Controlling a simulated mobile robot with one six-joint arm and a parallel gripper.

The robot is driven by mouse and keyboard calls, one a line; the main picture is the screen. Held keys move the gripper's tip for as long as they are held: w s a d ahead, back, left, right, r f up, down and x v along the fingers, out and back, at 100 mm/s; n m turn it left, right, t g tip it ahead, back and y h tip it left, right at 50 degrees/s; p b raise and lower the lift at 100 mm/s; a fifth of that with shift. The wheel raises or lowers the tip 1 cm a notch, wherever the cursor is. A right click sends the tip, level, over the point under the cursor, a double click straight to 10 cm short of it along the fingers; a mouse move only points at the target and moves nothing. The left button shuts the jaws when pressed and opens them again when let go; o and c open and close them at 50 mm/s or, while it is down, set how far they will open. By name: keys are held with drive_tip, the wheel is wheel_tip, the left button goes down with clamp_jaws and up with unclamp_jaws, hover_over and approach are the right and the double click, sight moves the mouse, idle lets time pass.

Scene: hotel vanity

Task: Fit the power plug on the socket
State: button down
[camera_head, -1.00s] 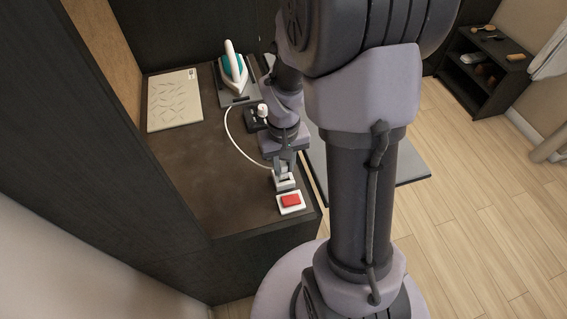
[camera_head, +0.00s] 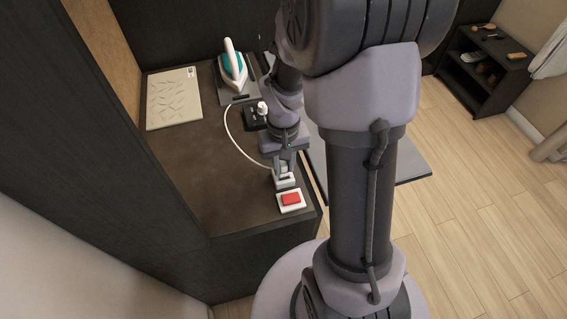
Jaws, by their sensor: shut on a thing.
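My gripper (camera_head: 284,170) points down near the front right corner of the dark counter. It is shut on the power plug, which is mostly hidden between the fingers. A white cord (camera_head: 236,140) curves from near the iron to the fingers. A pale block (camera_head: 285,183) shows right at the fingertips, just behind a red switch on a white plate (camera_head: 291,202). This block appears to be the socket. I cannot tell whether the plug is seated in it or just above it.
A teal and white iron (camera_head: 234,71) stands on a dark pad at the back. A pale patterned board (camera_head: 174,99) lies at the back left. A small dark item with a white knob (camera_head: 262,108) is beside my wrist. The counter's left middle is clear.

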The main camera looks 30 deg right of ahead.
sight(284, 164)
drive_tip(key=shift+f+b, duration=0.8)
drive_tip(key=shift+f, duration=0.2)
drive_tip(key=c, duration=1.1)
unclamp_jaws()
drive_tip(key=shift+c, duration=0.2)
wheel_tip(284, 164, up, 18)
drive_tip(key=p, duration=0.7)
drive_tip(key=s+a+r+t+y+b, duration=0.1)
drive_tip(key=s+a+r+t+b, duration=0.1)
drive_tip(key=s+a, duration=0.3)
drive_tip(key=s+a+r+m+t+y+b, duration=0.1)
drive_tip(key=s+a+r+t+b, duration=0.2)
drive_tip(key=a, duration=0.6)
drive_tip(key=s, duration=0.2)
drive_tip(key=shift+s+a+r+t, duration=0.15)
drive_tip(key=shift+s+a+t, duration=0.1)
drive_tip(key=shift+s+t, duration=0.15)
